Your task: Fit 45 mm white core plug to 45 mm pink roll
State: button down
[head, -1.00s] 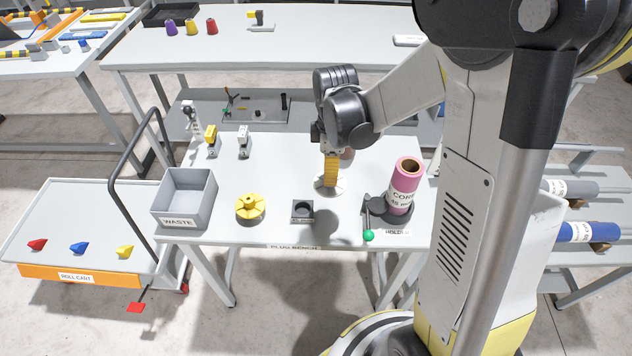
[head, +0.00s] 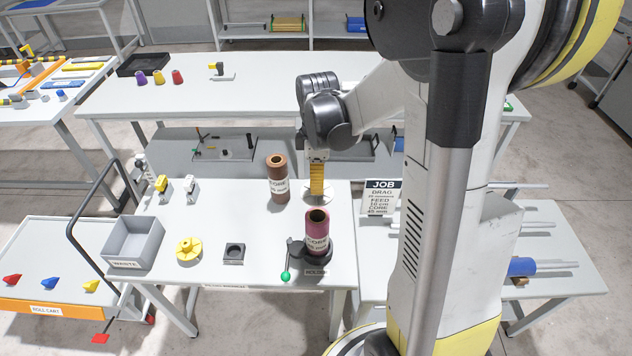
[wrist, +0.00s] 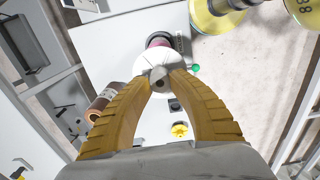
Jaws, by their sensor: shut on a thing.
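My gripper (head: 317,190) is shut on a white core plug (head: 318,198), a wide disc with a narrower hub. In the wrist view the plug (wrist: 157,58) hangs between the two yellow fingertips (wrist: 159,78). The pink roll (head: 317,236) stands upright in the dark holder (head: 318,260), with its brown core open at the top. In the head view the plug is apart from the roll, above and behind it. In the wrist view the plug partly hides the roll (wrist: 157,40). The holder has a lever with a green knob (head: 286,277).
A brown roll (head: 278,180) stands behind and left of the pink one. A yellow plug (head: 189,250), a dark square block (head: 234,254) and a grey waste bin (head: 135,243) lie to the left on the bench. A JOB sign (head: 381,197) stands at right.

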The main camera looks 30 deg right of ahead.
aim_at(318, 196)
jog(key=shift+d+f+b, duration=0.1)
jog(key=shift+f+b, duration=2.45)
jog(key=shift+f, duration=0.35)
jog(key=shift+f+b, duration=1.7)
jog(key=shift+b, duration=0.05)
jog(key=c, duration=1.2)
grip_release()
notch_tip(318, 196, up, 12)
jog(key=shift+r, duration=0.1)
jog(key=shift+s, duration=0.1)
